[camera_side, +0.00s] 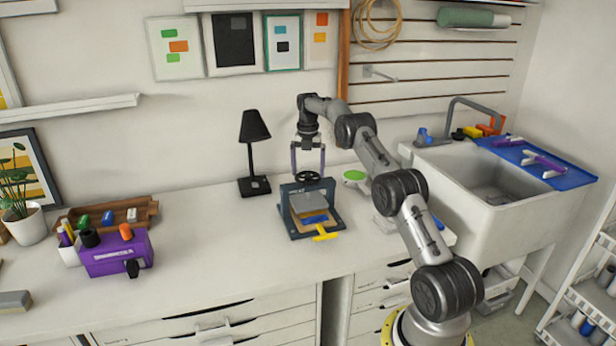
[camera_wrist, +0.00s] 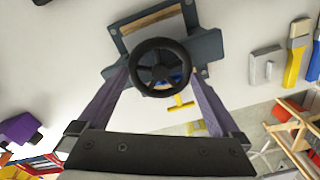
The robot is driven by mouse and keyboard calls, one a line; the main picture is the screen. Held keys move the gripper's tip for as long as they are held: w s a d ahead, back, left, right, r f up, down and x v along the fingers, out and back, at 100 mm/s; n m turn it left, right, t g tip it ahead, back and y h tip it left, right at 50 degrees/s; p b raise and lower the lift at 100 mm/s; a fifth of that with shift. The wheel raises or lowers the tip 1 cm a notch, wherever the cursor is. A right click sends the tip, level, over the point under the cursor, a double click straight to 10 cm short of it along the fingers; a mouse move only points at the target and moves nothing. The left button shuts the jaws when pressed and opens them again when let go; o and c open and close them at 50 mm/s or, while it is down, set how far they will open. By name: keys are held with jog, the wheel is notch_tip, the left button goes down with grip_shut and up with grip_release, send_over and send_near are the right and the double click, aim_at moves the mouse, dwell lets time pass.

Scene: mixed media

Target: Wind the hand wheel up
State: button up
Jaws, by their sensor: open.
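A small dark blue-grey press (camera_side: 309,210) stands on the white worktop, with a black spoked hand wheel (camera_side: 308,177) on its top. The wheel is also in the wrist view (camera_wrist: 160,66), centred and facing the camera. My gripper (camera_side: 308,168) points down right above the wheel, with its purple fingers apart. In the wrist view the two fingertips (camera_wrist: 161,74) lie on either side of the wheel; whether they touch its rim I cannot tell. A grey platen, a blue piece and a tan board sit in the press, and a yellow handle (camera_side: 325,236) sticks out in front.
A black lamp (camera_side: 254,150) stands left of the press. A purple box (camera_side: 116,254) and a wooden tray (camera_side: 130,211) are farther left. A white sink (camera_side: 480,180) is at the right. The worktop between purple box and press is clear.

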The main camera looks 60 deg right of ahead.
aim_at(308, 176)
jog(key=shift+r, duration=0.1)
jog(key=shift+r, duration=2.95)
